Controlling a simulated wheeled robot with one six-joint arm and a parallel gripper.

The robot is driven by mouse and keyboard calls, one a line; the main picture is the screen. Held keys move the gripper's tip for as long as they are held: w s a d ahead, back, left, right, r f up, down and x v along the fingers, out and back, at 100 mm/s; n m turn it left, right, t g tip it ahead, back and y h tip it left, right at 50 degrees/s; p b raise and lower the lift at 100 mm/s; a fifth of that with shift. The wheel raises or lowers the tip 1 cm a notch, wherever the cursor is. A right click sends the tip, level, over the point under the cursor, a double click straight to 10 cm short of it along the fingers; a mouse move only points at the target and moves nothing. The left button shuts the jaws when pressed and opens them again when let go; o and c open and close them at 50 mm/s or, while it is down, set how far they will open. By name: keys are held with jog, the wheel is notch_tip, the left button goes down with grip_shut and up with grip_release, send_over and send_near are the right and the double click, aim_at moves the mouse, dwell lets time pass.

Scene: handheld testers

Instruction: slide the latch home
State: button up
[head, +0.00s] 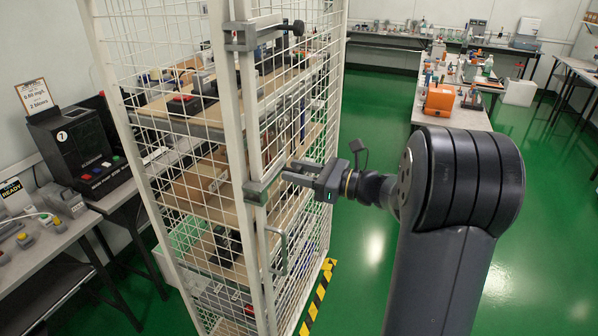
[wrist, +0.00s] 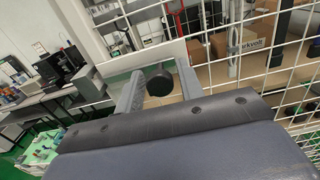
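A white wire-mesh cage door (head: 262,140) stands left of centre in the head view. A grey upper latch (head: 252,37) with a black knob sits high on its post. A lower grey latch bracket (head: 258,191) sits at mid-height on the same post. My gripper (head: 292,172) points left at this lower latch, fingertips close to it. In the wrist view a round black knob (wrist: 159,83) shows between the two fingers, with a narrow gap seen on its sides. The fingers are apart. The lower latch's bolt is mostly hidden by my gripper.
A door handle (head: 279,251) sits below the lower latch. Shelves with boxes (head: 203,184) stand behind the mesh. A black tester (head: 82,150) is on a bench at left. Yellow-black floor tape (head: 318,296) runs by the cage. Green floor lies open behind my arm.

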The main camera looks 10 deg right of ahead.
aim_at(272, 182)
grip_shut()
jog(key=shift+s+a, duration=0.8)
jog(key=shift+s, duration=0.3)
jog(key=shift+s+a, duration=0.75)
jog(key=shift+s, duration=0.3)
jog(key=shift+o, duration=1.3)
grip_release()
jog(key=shift+s, duration=0.1)
jog(key=b+v, duration=0.1)
jog(key=v, duration=0.9)
jog(key=shift+s+d, duration=0.2)
jog(key=shift+d, duration=0.1)
